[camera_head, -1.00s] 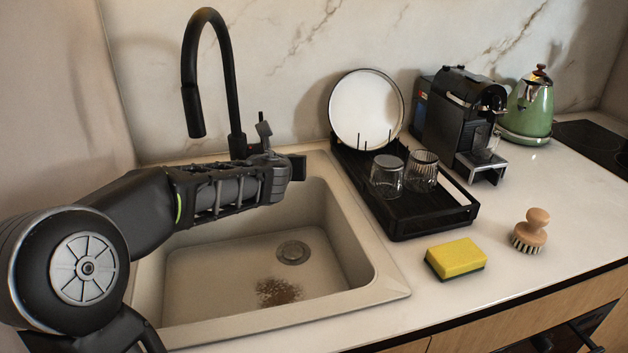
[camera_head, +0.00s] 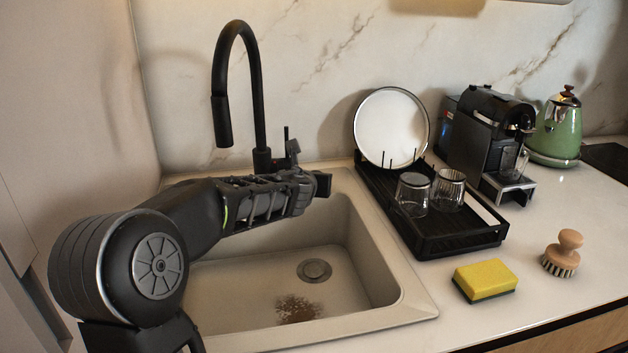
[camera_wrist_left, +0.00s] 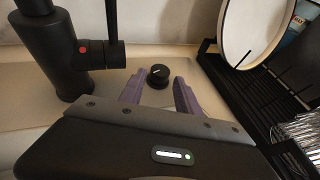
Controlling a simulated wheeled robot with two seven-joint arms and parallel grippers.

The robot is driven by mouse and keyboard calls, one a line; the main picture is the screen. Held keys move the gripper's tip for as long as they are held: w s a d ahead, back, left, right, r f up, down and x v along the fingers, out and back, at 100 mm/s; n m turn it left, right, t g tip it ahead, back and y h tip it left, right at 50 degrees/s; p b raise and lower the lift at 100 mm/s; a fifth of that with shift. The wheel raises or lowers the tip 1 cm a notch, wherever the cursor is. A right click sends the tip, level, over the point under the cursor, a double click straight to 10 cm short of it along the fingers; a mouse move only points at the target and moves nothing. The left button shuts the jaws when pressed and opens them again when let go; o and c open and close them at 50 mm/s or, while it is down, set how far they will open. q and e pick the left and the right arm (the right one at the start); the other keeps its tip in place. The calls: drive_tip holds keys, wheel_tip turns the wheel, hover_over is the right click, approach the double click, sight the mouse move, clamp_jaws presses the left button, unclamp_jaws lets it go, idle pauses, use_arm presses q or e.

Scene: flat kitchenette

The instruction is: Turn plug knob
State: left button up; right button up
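The plug knob (camera_wrist_left: 159,75) is a small round black knob with a light line on top, on the sink's back ledge in the left wrist view. It stands just beyond and between the fingertips of my left gripper (camera_wrist_left: 158,82), which are apart with nothing between them that I can see gripped. In the head view the left gripper (camera_head: 322,184) is over the sink's back rim, right of the tap base, and hides the knob. The sink drain (camera_head: 314,270) lies in the basin. My right gripper is in no view.
The black tap (camera_head: 222,120) stands close left of the left gripper; its base with a red dot shows in the left wrist view (camera_wrist_left: 70,55). A black dish rack (camera_head: 440,235) with glasses and a plate (camera_head: 391,128) is to the right. A sponge (camera_head: 485,279) and brush (camera_head: 563,254) lie on the counter.

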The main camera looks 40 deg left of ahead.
use_arm(q)
drive_tip(key=shift+x, duration=1.05)
drive_tip(key=shift+c, duration=0.2)
clamp_jaws()
